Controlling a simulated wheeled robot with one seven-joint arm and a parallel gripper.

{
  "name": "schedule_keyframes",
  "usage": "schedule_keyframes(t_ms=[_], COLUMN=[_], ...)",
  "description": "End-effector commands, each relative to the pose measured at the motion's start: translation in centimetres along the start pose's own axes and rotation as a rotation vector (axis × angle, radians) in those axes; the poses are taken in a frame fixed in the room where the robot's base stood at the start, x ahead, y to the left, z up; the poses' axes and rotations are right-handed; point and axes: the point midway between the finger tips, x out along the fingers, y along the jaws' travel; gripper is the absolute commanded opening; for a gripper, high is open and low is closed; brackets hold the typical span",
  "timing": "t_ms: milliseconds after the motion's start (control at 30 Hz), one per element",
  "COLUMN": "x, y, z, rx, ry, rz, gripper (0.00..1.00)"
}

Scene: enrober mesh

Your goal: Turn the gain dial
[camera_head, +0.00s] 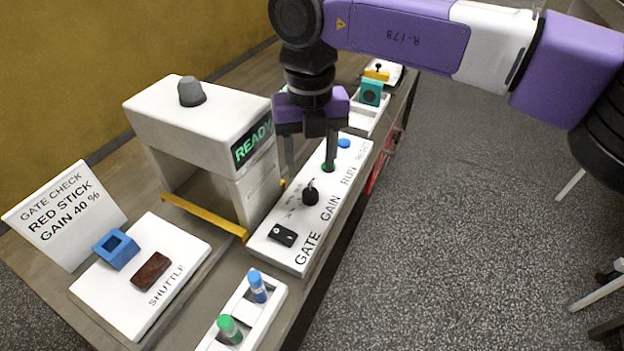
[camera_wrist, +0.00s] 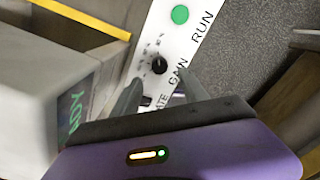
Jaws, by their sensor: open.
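The gain dial (camera_head: 310,195) is a small black knob with a pointer on the white control panel (camera_head: 275,250), beside the word GAIN. In the wrist view the dial (camera_wrist: 159,66) shows just beyond the fingertips, roughly centred between them, with small scale marks beside it. My gripper (camera_head: 309,173) points down over the panel, its two grey fingers spread apart and empty. The gripper (camera_wrist: 160,78) does not visibly touch the dial. The exact height of the fingertips above the panel is hard to tell. A sign (camera_head: 65,215) reads "GATE CHECK RED STICK GAIN 40 %".
On the panel, a green RUN button (camera_wrist: 180,14), a blue button (camera_head: 344,143) and a black GATE switch (camera_head: 283,234) lie near the dial. The white machine (camera_head: 200,120) with a READY display stands close on the left. A stick tray (camera_head: 268,308) is in front.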

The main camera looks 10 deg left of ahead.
Motion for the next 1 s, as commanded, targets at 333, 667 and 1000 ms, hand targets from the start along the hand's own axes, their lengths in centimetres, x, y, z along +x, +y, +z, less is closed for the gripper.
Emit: schedule_keyframes(t_ms=[333, 667, 1000], x=[5.1, 7.4, 7.4], y=[0.1, 0.1, 0.1], z=[-0.1, -0.1, -0.1], rx=[-0.002, -0.002, -0.002], ry=[0.004, 0.001, 0.001], rz=[0.002, 0.002, 0.002], gripper=[0.52, 0.52, 0.26])
